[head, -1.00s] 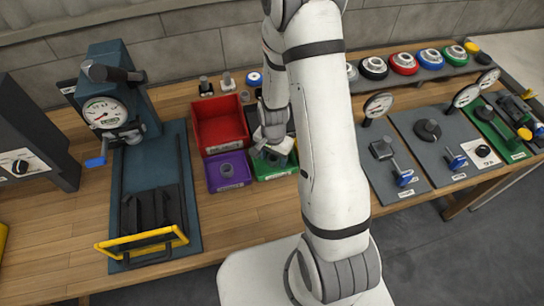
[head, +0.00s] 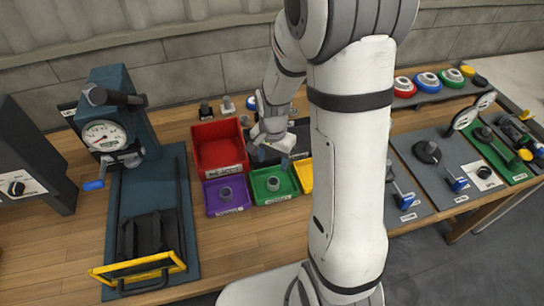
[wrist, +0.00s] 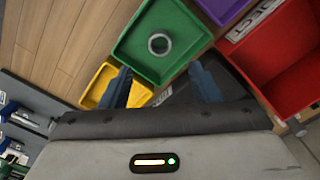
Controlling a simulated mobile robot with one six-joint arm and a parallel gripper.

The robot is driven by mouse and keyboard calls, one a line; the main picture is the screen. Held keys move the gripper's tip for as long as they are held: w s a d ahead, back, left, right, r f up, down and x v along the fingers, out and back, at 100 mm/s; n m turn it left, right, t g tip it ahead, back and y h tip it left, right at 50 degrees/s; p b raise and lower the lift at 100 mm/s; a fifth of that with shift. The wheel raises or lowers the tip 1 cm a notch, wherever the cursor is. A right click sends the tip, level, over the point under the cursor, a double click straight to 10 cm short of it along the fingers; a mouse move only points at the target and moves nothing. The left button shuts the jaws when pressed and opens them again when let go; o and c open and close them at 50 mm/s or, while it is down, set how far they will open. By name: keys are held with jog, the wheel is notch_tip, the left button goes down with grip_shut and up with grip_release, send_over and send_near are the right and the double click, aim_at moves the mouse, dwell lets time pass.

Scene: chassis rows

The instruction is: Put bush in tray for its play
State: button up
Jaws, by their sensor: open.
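A grey ring-shaped bush (head: 273,183) sits in the green tray (head: 258,200). In the wrist view the bush (wrist: 159,44) stands with its hole facing up, inside the green tray (wrist: 125,50). Another grey bush (head: 226,192) sits in the purple tray (head: 213,209). My gripper (head: 272,155) is open and empty above the back of the green tray, apart from the bush. Its two blue-grey fingers (wrist: 162,82) show spread apart in the wrist view.
The red tray (head: 220,133) and a black tray (wrist: 232,92) lie behind, and a yellow tray (head: 304,176) is right of the green one. A gauge press (head: 110,120) stands left. Gauge fixtures (head: 428,152) stand right, partly behind my arm.

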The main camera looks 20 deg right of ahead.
jog(key=s+r+n+t, duration=0.3)
jog(key=s+r+n, duration=0.6)
jog(key=s+r, duration=0.5)
jog(key=v, duration=0.4)
jog(key=shift+w+r, duration=0.2)
jog(key=shift+r, duration=0.2)
dwell(0.3)
